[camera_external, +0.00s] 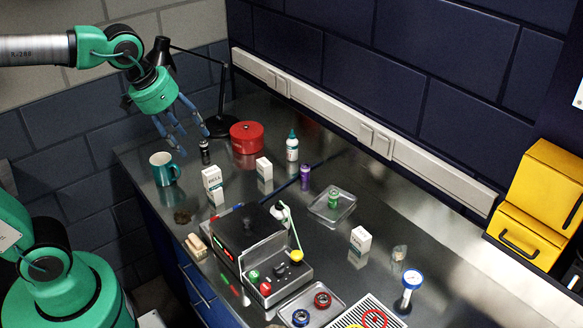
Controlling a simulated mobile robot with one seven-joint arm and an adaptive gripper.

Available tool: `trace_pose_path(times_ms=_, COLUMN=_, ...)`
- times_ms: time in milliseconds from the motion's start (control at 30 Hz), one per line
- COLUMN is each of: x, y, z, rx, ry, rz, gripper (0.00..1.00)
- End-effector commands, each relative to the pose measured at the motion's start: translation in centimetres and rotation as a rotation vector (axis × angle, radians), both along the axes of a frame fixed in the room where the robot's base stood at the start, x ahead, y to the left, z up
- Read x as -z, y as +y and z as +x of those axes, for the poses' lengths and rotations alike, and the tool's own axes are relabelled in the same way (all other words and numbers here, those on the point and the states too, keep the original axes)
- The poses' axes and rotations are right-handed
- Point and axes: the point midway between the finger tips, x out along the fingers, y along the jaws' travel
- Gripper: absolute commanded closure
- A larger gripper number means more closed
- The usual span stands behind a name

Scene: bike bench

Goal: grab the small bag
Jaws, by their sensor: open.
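My gripper (192,142) is at the upper left, pointing down, with its fingers spread and nothing between them. It hangs above the bench's far left end, near a black can and a teal mug. No object is clearly a bag at this size. A small pale, translucent item (399,252) on the right half of the bench, beside a white box, could be a small bag. A small dark brown lump (182,217) lies near the left front edge, below the mug. My gripper is apart from both, and far from the pale one.
The teal mug (165,169), black can (205,152), red round tin (247,137) and black lamp (219,124) stand near my gripper. A soldering-station-like device (252,245) fills the middle front. A clear tray (345,211) and white box (361,241) stand further right. The wall bounds the back.

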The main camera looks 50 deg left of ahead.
Motion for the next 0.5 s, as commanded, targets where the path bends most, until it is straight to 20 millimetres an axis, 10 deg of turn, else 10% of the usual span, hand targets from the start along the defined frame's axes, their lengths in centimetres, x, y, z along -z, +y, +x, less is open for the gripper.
trace_pose_path(times_ms=500, x=-3.9, y=-6.2, z=11.9, rx=-0.010, ry=0.088, rz=-0.023, gripper=0.45)
